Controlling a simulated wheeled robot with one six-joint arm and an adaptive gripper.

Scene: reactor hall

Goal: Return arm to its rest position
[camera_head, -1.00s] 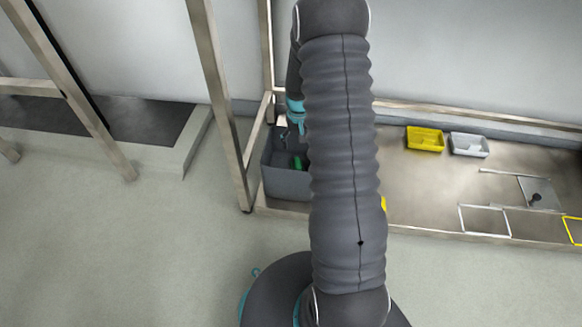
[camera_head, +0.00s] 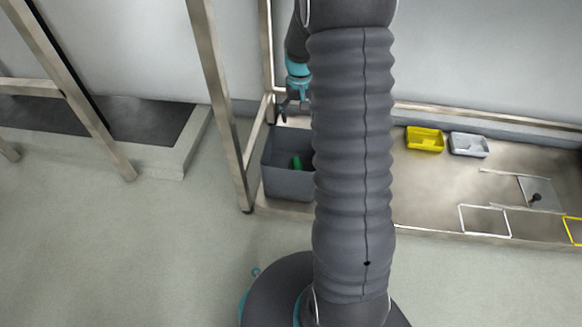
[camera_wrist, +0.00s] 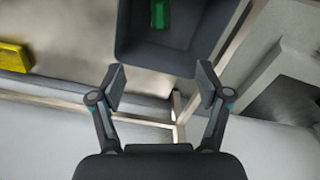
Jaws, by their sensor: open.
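My arm runs up the middle of the head view and hides part of the bench behind it. My gripper (camera_head: 292,108) shows beside it, above the back of a grey bin. In the wrist view my gripper (camera_wrist: 160,85) has its two fingers spread apart with nothing between them. The grey bin (camera_head: 287,182) stands at the left end of the metal bench, with a green object (camera_head: 297,162) inside it. In the wrist view the bin (camera_wrist: 135,52) and the green object (camera_wrist: 160,14) lie beyond the fingertips, apart from them.
The metal bench (camera_head: 425,185) holds a yellow tray (camera_head: 425,139), a grey-white tray (camera_head: 469,144), a white frame outline (camera_head: 485,221) and a plate with a dark knob (camera_head: 537,197). A metal post (camera_head: 222,100) rises left of the bin. The floor (camera_head: 120,240) at the left is clear.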

